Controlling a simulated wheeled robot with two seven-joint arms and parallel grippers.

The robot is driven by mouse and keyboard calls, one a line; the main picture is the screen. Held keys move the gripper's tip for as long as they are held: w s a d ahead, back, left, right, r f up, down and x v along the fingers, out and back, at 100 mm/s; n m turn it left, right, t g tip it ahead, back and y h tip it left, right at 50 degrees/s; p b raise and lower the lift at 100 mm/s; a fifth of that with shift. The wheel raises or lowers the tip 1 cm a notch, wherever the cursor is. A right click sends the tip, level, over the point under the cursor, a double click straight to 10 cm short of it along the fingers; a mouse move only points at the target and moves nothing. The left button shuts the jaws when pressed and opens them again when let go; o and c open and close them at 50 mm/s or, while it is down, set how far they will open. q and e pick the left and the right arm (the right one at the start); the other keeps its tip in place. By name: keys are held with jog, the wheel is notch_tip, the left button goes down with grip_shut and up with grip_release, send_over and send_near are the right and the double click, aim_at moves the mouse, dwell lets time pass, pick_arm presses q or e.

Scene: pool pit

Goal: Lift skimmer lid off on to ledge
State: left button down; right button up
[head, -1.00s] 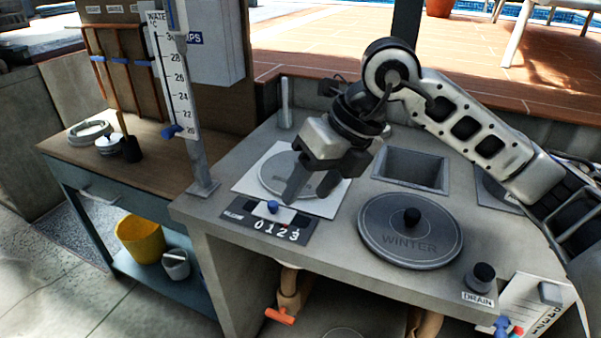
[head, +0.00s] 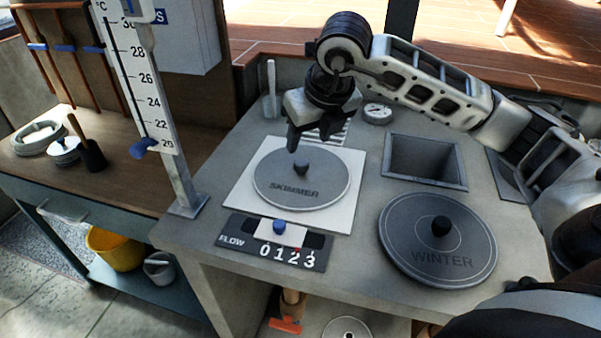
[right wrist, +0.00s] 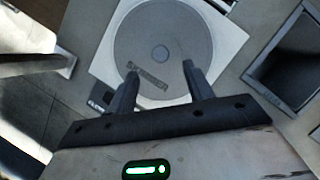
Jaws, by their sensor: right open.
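The skimmer lid (head: 301,188) is a round grey disc marked SKIMMER with a dark knob (head: 301,168) at its middle. It lies flat on a white square plate (head: 344,212) on the grey counter. In the right wrist view the lid (right wrist: 185,40) shows ahead of the fingers. My right gripper (head: 308,142) is open and empty, above and behind the lid's far part, apart from the knob. Its two fingers also show in the right wrist view (right wrist: 159,88). My left gripper is not in view. I cannot tell which surface is the ledge.
A dark WINTER lid (head: 438,262) lies to the right on the counter. Behind it is a square opening (head: 425,162). A FLOW slider panel (head: 272,243) sits in front of the skimmer plate. A thermometer post (head: 140,90) stands at left. A small gauge (head: 377,114) is at the back.

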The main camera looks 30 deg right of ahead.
aim_at(301, 162)
jog(key=p+x, duration=0.1)
jog(key=x, duration=0.6)
jog(key=shift+f, duration=0.4)
jog(key=shift+c, duration=0.3)
jog(key=shift+r, duration=0.1)
grip_shut()
